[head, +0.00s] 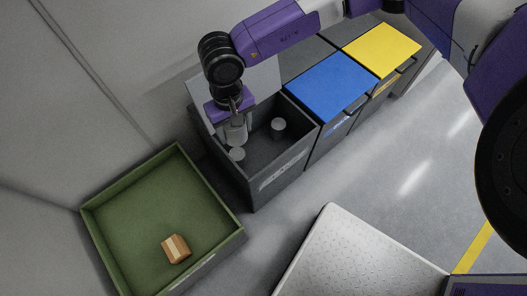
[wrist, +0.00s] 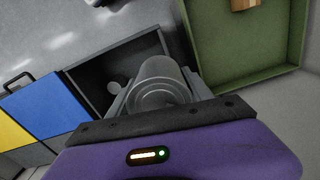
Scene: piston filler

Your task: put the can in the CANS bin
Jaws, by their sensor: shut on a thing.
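The grey CANS bin (head: 250,182) stands open, with its label on the front. My gripper (head: 236,137) points down over the left part of the bin's opening, shut on a grey can (head: 238,154). In the wrist view the held can (wrist: 158,82) sits between the fingers, with the bin (wrist: 152,45) beyond it. Another grey can (head: 278,127) is inside the bin, to the right of my gripper; it also shows in the wrist view (wrist: 116,87). How high the held can is above the bin floor is hard to tell.
A blue-lidded bin (head: 328,87) and a yellow-lidded bin (head: 382,49) stand in a row to the right, both closed. A green tray (head: 130,215) holding a brown box (head: 176,249) lies at the lower left. A pale textured platform (head: 350,255) is at the front.

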